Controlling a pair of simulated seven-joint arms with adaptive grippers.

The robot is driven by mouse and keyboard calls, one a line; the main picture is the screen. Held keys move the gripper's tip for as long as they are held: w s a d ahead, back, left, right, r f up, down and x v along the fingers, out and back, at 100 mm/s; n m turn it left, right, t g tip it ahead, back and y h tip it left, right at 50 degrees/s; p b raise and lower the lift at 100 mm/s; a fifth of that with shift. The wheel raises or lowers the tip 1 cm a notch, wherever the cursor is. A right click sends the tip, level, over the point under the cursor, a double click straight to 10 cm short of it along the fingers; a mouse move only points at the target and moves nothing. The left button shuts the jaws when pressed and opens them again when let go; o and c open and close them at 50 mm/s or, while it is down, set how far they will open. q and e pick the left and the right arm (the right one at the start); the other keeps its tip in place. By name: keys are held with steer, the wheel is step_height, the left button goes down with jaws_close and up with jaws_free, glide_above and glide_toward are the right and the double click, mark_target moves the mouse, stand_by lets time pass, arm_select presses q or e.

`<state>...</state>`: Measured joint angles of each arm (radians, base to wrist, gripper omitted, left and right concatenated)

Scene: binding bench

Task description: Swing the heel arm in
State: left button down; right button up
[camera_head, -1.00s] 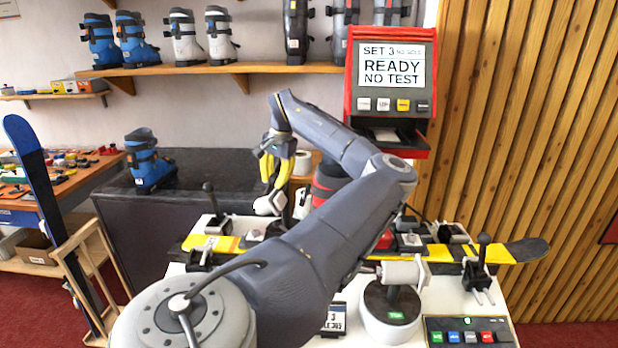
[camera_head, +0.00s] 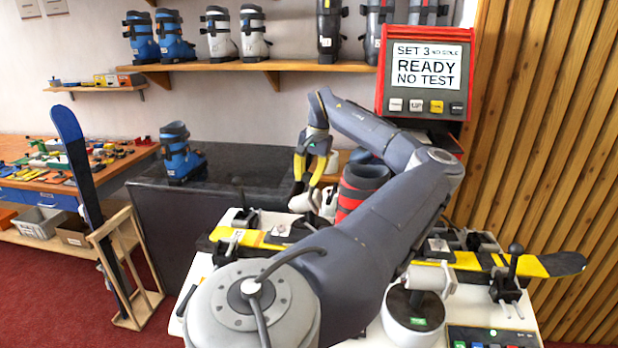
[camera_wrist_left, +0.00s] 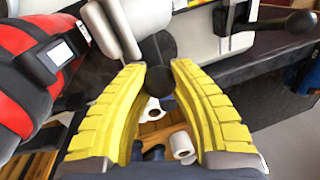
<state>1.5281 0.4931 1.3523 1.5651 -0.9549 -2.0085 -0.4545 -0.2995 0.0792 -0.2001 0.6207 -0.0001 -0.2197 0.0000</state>
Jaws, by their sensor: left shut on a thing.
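My left gripper (camera_head: 316,168) has yellow fingers and points down beside the red and black boot (camera_head: 350,195) on the bench. In the left wrist view its fingers (camera_wrist_left: 160,85) are shut on a black round knob (camera_wrist_left: 160,79), which sits between the fingertips. A white cylindrical part (camera_wrist_left: 112,28) lies just beyond the knob, close to the boot (camera_wrist_left: 25,75). I take the knob to be the heel arm's handle; its link to the cylinder is partly hidden. In the head view my forearm covers much of the boot and bench. My right gripper is out of view.
A yellow and black ski (camera_head: 465,258) lies across the white bench. A black lever (camera_head: 513,262) stands at right. The red-framed screen (camera_head: 427,70) reads "SET 3", "READY", "NO TEST". A blue boot (camera_head: 180,158) stands on the dark counter (camera_head: 235,165). Paper rolls (camera_wrist_left: 181,145) lie below the fingers.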

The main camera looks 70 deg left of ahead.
arm_select(q)
steer(key=c, duration=1.3)
jaws_free()
steer(key=shift+w+a+r, duration=0.1)
steer(key=shift+w+a, duration=0.05)
steer(key=shift+w, duration=0.25)
steer(key=o, duration=0.3)
steer(key=shift+s, duration=0.2)
step_height(320, 180, up, 12)
steer(key=w+d, duration=0.1)
steer(key=w, duration=0.1)
steer(key=shift+d, duration=0.25)
